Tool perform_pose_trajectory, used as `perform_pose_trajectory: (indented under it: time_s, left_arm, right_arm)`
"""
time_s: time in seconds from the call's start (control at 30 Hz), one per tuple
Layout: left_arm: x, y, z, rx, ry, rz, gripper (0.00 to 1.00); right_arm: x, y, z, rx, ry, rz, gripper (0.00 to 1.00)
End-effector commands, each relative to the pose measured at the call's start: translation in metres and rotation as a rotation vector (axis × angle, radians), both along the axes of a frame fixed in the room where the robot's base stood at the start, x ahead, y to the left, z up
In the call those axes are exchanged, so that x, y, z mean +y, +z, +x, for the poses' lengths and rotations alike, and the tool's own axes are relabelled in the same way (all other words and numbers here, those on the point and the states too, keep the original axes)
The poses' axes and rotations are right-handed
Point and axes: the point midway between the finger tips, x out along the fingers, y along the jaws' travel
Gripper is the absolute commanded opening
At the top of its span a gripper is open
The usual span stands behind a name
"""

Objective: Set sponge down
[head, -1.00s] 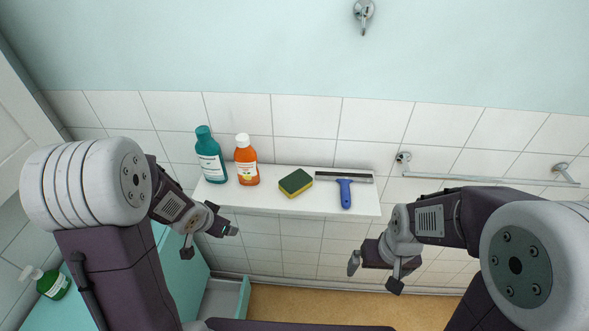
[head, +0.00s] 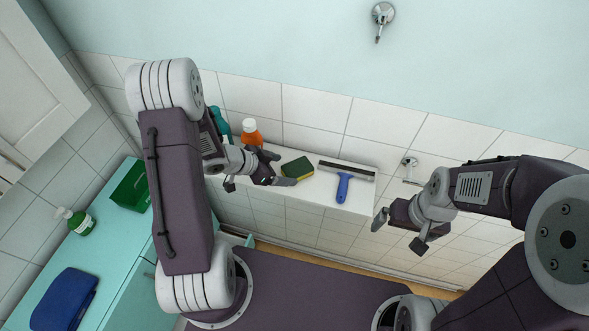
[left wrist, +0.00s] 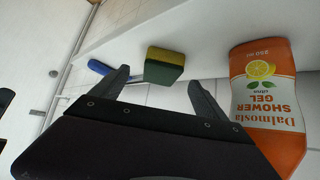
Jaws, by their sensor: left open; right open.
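The sponge (head: 298,168), dark green with a yellow layer, lies on the white wall shelf (head: 356,186) between the orange bottle and the squeegee. It also shows in the left wrist view (left wrist: 164,66), just beyond the fingertips. My left gripper (head: 276,170) is open and empty at the shelf's front, just left of the sponge. In the left wrist view its fingers (left wrist: 158,82) are spread with the sponge between and ahead of them. My right gripper (head: 395,226) is open and empty, in front of the shelf's right end.
An orange shower gel bottle (head: 251,132) and a teal bottle (head: 219,122), partly hidden by my left arm, stand left on the shelf. A blue-handled squeegee (head: 343,186) lies right of the sponge. The teal counter at left holds a green crate (head: 131,187), pump bottle (head: 78,222) and blue cloth (head: 64,300).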

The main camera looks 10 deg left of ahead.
Motion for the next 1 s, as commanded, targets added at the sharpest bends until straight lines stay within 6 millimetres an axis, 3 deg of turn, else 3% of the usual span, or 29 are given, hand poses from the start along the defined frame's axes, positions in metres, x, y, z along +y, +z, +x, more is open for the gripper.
perform_pose_trajectory:
  time_s: [0.17, 0.4, 0.67, 0.9, 1.0]
  left_arm:
    - [-0.005, -0.005, 0.006, 0.0, -0.003, 0.0, 0.85]
    - [-0.025, -0.031, 0.029, 0.0, -0.003, 0.0, 0.85]
    - [-0.027, -0.035, 0.032, -0.001, 0.0, 0.001, 0.85]
    - [-0.026, -0.035, 0.032, -0.002, -0.001, 0.001, 0.21]
    - [-0.027, -0.035, 0.032, -0.002, -0.001, 0.001, 0.21]
  right_arm:
    - [0.0, 0.004, 0.0, 0.0, 0.0, 0.0, 1.0]
    - [0.0, 0.015, 0.0, 0.0, 0.0, 0.0, 1.0]
    - [0.0, 0.014, 0.0, 0.0, 0.0, 0.0, 1.0]
    - [0.0, 0.014, 0.0, 0.0, 0.0, 0.0, 1.0]
    - [0.0, 0.014, 0.0, 0.0, 0.0, 0.0, 1.0]
